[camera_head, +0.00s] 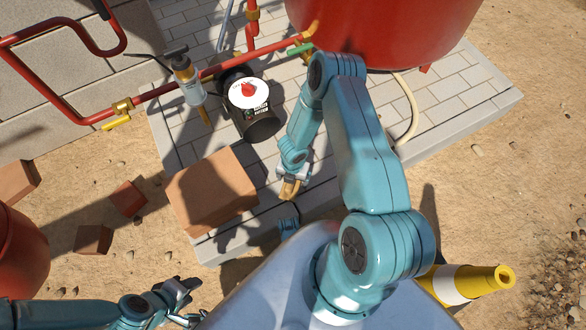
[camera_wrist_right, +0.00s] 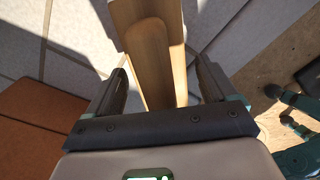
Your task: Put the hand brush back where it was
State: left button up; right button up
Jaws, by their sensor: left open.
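The hand brush shows as a pale wooden piece (camera_wrist_right: 155,55) in the right wrist view, between the two dark fingers of my right gripper (camera_wrist_right: 160,80). The wood runs back towards the palm; its bristles cannot be made out. In the head view my right gripper (camera_head: 292,182) points down over the paving, with the small tan end of the brush (camera_head: 290,190) at its tips. My left gripper (camera_head: 190,301) is open and empty at the lower left, over the sandy ground.
A large terracotta block (camera_head: 212,190) sits at the paving's edge, left of my right gripper. A red tank (camera_head: 390,25) is at the back; a yellow cone (camera_head: 480,280) lies right.

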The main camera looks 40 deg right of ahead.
jog(key=shift+r, duration=0.1)
jog(key=shift+r+p, duration=0.25)
jog(key=shift+p, duration=0.1)
notch_tip(320, 180, up, 12)
jog(key=p, duration=0.4)
jog(key=shift+f, duration=0.15)
jog(key=s+a+r+m+y, duration=0.1)
jog(key=s+a+r+m, duration=0.1)
jog(key=a+m, duration=0.4)
jog(key=s+a+r+m+y, duration=0.1)
jog(key=s+a+r+m, duration=0.1)
jog(key=a+m, duration=0.5)
jog(key=s+a+r+m+y, duration=0.2)
jog(key=s+a+m, duration=0.2)
jog(key=m, duration=0.8)
jog(key=shift+s+a+r+m, duration=0.25)
jog(key=shift+a+r+m, duration=0.1)
jog(key=shift+a, duration=0.9)
